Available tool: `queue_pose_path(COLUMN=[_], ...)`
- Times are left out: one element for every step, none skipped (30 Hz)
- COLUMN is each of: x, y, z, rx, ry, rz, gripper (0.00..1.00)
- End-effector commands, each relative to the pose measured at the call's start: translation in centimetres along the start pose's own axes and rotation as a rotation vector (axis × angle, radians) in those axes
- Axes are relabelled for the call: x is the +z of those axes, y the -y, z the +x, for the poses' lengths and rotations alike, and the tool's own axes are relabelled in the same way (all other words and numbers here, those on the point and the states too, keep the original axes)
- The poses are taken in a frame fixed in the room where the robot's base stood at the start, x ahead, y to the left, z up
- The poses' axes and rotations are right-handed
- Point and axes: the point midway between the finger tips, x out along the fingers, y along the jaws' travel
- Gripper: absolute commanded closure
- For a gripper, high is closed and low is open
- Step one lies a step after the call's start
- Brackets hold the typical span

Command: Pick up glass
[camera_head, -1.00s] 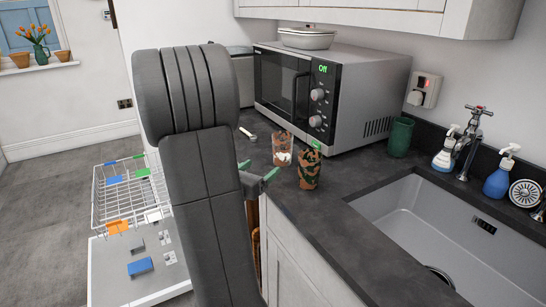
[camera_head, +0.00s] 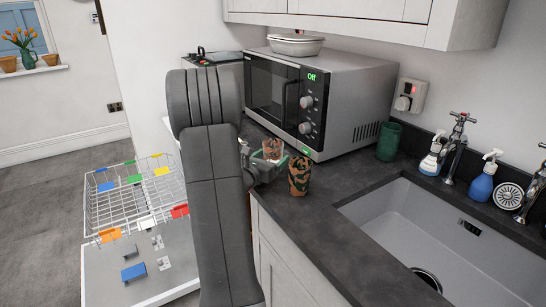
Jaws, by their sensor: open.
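A clear glass with brown patches (camera_head: 272,148) stands on the dark worktop in front of the microwave, partly hidden by my gripper. A brown and dark green camouflage-patterned cup (camera_head: 299,177) stands just to its right, nearer the worktop's front edge. A plain green tumbler (camera_head: 389,141) stands farther right, by the sink. My gripper (camera_head: 268,162), with green fingertips, is open at the clear glass, low over the worktop edge. I cannot tell whether the glass is between the fingers or just behind them.
The microwave (camera_head: 323,96) stands close behind the glasses, with a white dish (camera_head: 296,45) on top. An open dishwasher rack (camera_head: 125,195) is at the left, below the worktop.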

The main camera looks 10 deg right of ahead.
Motion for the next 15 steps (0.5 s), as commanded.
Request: queue_pose_path(x=[0.13, 0.11, 0.05, 0.02, -0.01, -0.03, -0.04, -0.04, -0.04, -0.04, -0.04, -0.03, -0.03, -0.03, -0.03], y=[0.06, 0.05, 0.03, 0.02, 0.02, 0.01, 0.0, 0.0, 0.0, 0.0, 0.0, 0.01, 0.01, 0.01, 0.01], z=[0.58, 0.78, 0.95, 1.03, 1.07, 1.08, 1.07, 1.06, 1.05, 1.05, 1.05, 1.04, 1.04, 1.04, 1.04], rx=[-0.002, -0.001, 0.0, 0.0, 0.0, 0.001, 0.001, 0.001, 0.001, 0.001, 0.001, 0.001, 0.001, 0.001, 0.0], ry=[0.0, 0.0, 0.0, 0.0, -0.001, -0.001, -0.001, -0.001, 0.0, 0.0, 0.0, 0.0, 0.0, 0.0, 0.0], rz=[0.0, 0.0, 0.0, 0.0, 0.0, 0.0, 0.0, 0.0, 0.0, 0.0, 0.0, 0.0, 0.0, 0.0, 0.0], gripper=[0.21, 0.21, 0.21, 0.21, 0.21, 0.21, 0.21, 0.21, 0.21, 0.21, 0.25, 0.33, 0.38, 0.44, 0.52])
